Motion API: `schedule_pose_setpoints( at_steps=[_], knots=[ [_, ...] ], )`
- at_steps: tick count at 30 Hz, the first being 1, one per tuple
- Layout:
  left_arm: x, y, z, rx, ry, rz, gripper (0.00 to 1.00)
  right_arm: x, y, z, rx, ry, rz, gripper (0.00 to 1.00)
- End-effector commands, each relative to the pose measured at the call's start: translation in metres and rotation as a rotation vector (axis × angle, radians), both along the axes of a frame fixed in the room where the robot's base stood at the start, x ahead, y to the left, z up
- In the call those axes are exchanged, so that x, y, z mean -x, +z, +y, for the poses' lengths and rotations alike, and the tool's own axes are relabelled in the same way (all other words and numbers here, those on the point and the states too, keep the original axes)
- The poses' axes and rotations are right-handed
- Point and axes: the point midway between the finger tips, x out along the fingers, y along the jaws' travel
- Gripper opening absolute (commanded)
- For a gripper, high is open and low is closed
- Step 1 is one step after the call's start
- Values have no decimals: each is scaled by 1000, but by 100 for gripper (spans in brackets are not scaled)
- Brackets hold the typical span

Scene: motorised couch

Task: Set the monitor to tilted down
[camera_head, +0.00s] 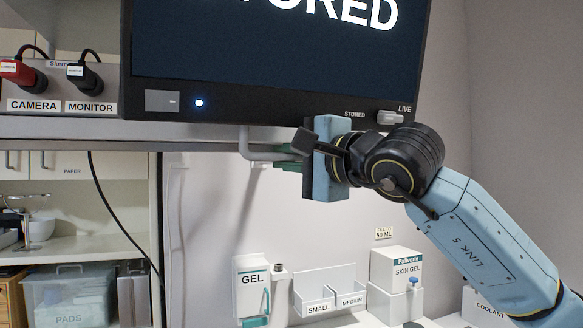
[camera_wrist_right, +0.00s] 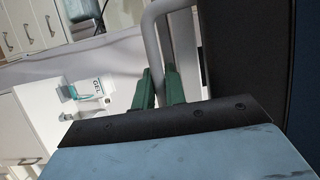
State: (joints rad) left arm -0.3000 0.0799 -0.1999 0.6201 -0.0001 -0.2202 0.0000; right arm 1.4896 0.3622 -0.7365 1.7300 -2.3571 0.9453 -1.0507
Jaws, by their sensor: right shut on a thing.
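The monitor (camera_head: 270,65) hangs at the top of the head view, its dark screen reading "...ORED". A grey tubular handle (camera_head: 246,147) bends out below its lower bezel; the tube also shows in the right wrist view (camera_wrist_right: 154,45). My right gripper (camera_head: 286,156) reaches in from the right under the monitor, its green fingers closed on the handle. In the right wrist view the green fingers (camera_wrist_right: 159,88) stand either side of the tube. My left gripper is not in view. The top of the monitor is cut off.
A shelf with CAMERA and MONITOR plugs (camera_head: 86,75) stands left of the monitor. A black cable (camera_head: 110,210) hangs below. A GEL dispenser (camera_head: 251,285), SMALL and MEDIUM holders (camera_head: 330,290) and a skin gel box (camera_head: 397,268) stand lower down. The wall space below the handle is clear.

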Motion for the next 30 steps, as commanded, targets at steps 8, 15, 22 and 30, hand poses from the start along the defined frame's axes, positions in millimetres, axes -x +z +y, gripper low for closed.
schedule_pose_setpoints(
  at_steps=[8, 15, 22, 30],
  knots=[
    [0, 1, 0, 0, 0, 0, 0, 0, 1, -1, 1, -3, -1, 22],
    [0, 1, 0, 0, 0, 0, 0, 0, 0, -1, 2, -2, 1, 34],
    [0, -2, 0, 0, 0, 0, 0, 5, -1, -5, 1, -2, 0, 34],
    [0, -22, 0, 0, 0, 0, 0, 45, -5, -39, 3, -3, -4, 34]
  ],
)
